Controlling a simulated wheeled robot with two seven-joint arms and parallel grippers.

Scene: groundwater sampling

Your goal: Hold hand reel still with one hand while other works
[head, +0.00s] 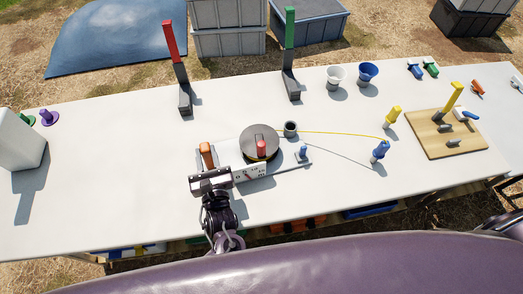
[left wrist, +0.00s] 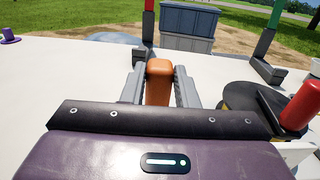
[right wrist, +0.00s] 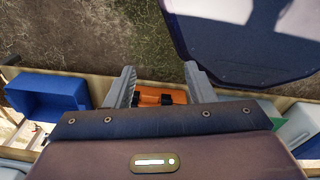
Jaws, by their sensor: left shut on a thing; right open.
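The hand reel has a dark round drum (head: 259,140) with a red knob (head: 261,148), on a pale base with an orange handle (head: 206,152) at its left end.
A red post (head: 171,50) and a green post (head: 289,40) stand behind the reel. White (head: 335,75) and blue (head: 368,72) cups are at the back, a wooden board (head: 430,142) with pegs at the right. A white container (head: 18,140) is far left.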

